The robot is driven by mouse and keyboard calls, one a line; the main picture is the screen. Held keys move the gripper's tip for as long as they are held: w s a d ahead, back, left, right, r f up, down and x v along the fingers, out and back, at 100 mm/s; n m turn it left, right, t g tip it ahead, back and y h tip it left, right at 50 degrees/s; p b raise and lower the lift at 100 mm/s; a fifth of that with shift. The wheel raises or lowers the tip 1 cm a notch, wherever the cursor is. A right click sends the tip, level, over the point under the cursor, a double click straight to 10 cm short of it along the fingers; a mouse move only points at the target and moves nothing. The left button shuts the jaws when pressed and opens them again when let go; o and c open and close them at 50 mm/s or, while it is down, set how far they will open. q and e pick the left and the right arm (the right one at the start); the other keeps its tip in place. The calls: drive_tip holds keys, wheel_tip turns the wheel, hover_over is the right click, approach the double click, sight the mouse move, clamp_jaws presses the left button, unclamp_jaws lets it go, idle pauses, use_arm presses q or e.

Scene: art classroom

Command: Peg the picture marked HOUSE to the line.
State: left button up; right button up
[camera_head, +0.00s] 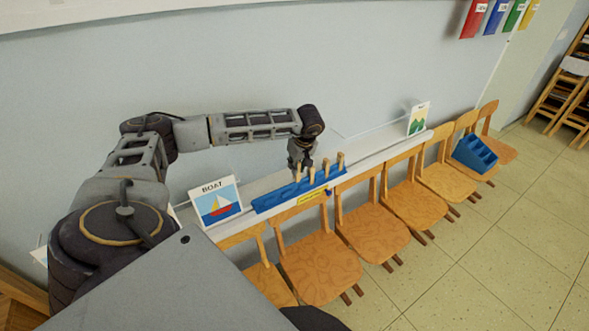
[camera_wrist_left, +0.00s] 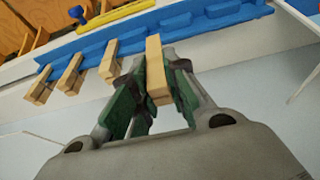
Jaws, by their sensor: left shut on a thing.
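My left gripper (camera_head: 301,164) is over the blue peg rack (camera_head: 262,204) on the white ledge. In the left wrist view its green-padded fingers (camera_wrist_left: 150,92) are shut on a wooden peg (camera_wrist_left: 156,65). The peg's far end is at the rack; I cannot tell whether it is clear of its slot. Several other wooden pegs (camera_wrist_left: 108,60) stand in the rack in a row. A picture marked BOAT (camera_head: 216,204) leans upright left of the rack. No picture marked HOUSE can be made out. My right gripper is out of view.
A picture with green peaks (camera_head: 418,119) stands at the ledge's far end. Wooden chairs (camera_head: 320,265) line the front of the ledge; a blue divided holder (camera_head: 474,153) rests on a far one. Coloured folders (camera_head: 474,18) hang high on the wall. Tiled floor is free at right.

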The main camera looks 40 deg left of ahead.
use_arm(q)
drive_tip(key=shift+s+d+r+p, duration=0.15)
drive_tip(key=shift+d, duration=0.4)
drive_tip(key=shift+s+d+r+p, duration=0.1)
drive_tip(key=shift+s+d, duration=0.1)
drive_tip(key=shift+d, duration=0.4)
drive_tip(key=shift+s+d+r+p, duration=0.15)
drive_tip(key=shift+d, duration=0.4)
